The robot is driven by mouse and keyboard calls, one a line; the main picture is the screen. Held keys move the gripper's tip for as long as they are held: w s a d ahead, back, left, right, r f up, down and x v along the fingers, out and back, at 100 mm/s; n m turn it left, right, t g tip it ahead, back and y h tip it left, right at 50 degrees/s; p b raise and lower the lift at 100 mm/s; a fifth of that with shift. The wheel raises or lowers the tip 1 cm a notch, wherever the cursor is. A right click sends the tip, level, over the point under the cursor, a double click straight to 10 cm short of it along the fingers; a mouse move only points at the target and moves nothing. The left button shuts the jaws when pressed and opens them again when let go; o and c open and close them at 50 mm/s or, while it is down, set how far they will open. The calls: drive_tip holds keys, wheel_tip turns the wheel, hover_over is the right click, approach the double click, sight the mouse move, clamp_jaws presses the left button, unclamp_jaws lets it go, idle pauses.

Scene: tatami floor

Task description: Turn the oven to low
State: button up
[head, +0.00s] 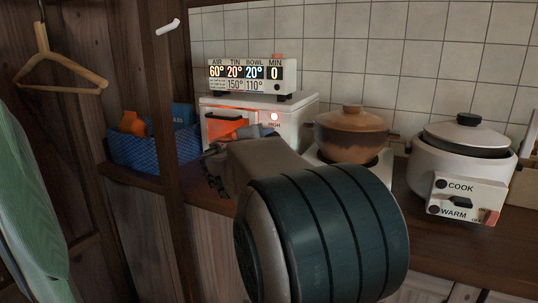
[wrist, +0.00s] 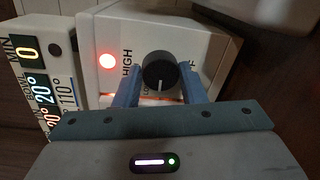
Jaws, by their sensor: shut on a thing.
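The white oven (head: 305,108) stands on the counter against the tiled wall, glowing orange inside. Its red lamp (wrist: 106,61) is lit beside the word HIGH. In the wrist view, my gripper (wrist: 161,72) is shut on the oven's black round knob (wrist: 159,67), one finger on each side. The knob's white mark points toward the bottom of the picture, by a partly hidden label starting "LO". Another label, ending in F, is partly covered at the right. In the head view my arm hides the knob and the oven's lower front.
A display box (head: 252,75) sits on the oven. A blue basket (head: 150,150) stands left of it. A brown lidded pot (head: 352,133) and a white cooker (head: 462,160) stand to the right. A wooden post (head: 165,110) rises left of my arm.

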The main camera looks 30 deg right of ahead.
drive_tip(key=shift+a+b, duration=0.1)
drive_tip(key=shift+b, duration=0.2)
idle(0.4)
drive_tip(key=o, duration=1)
drive_tip(key=p+v, duration=0.2)
drive_tip(key=v, duration=1.1)
drive_tip(key=shift+s+a, duration=0.2)
drive_tip(key=shift+a, duration=0.1)
